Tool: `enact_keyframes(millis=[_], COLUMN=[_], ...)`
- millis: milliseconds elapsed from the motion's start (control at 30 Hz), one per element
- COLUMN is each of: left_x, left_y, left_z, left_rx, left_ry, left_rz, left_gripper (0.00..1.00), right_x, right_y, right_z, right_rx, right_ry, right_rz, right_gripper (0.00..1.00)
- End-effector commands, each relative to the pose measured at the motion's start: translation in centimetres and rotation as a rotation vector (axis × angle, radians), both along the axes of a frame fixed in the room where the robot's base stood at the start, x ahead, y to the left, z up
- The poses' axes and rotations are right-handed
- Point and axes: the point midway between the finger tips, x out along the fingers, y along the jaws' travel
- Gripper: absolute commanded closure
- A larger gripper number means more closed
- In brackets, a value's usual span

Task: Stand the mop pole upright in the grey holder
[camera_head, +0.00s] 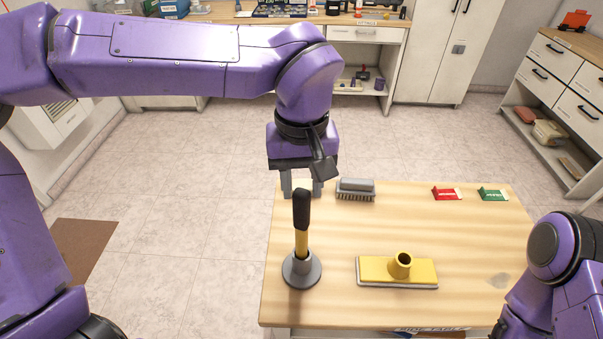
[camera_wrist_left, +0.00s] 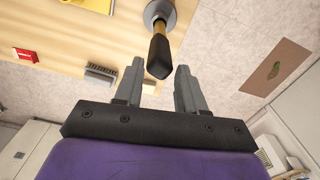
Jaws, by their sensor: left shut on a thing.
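The mop pole (camera_head: 302,235) has a black grip and a yellow shaft. It stands about upright, with its lower end in the round grey holder (camera_head: 289,277) at the table's left front. My left gripper (camera_head: 302,187) is at the black grip's top end and is shut on it. In the left wrist view, the black grip (camera_wrist_left: 159,58) lies between the fingertips (camera_wrist_left: 160,68), and the grey holder (camera_wrist_left: 168,10) is at the top edge. The pole's bottom inside the holder is hidden. Only part of my right arm shows at lower right; its gripper is out of view.
A yellow mop head (camera_head: 375,270) with an upright socket lies on the wooden table (camera_head: 460,230), right of the holder. A grey brush (camera_head: 356,188) is behind the pole. Red (camera_head: 446,193) and green (camera_head: 494,194) labelled pieces are at the back right. The table's middle is clear.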

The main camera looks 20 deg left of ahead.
Motion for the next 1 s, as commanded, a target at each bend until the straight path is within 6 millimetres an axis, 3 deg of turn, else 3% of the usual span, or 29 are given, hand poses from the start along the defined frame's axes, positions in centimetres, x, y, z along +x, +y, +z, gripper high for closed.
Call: enact_keyframes(millis=[1000], left_x=[0.0], left_y=[0.0], left_z=[-1.6], left_rx=[0.000], left_ry=[0.001], left_rz=[0.000], left_gripper=[1.00], right_x=[0.0], right_y=[0.0], right_z=[-0.5], right_rx=[0.000], right_ry=[0.000], right_rz=[0.000], right_gripper=[0.00])
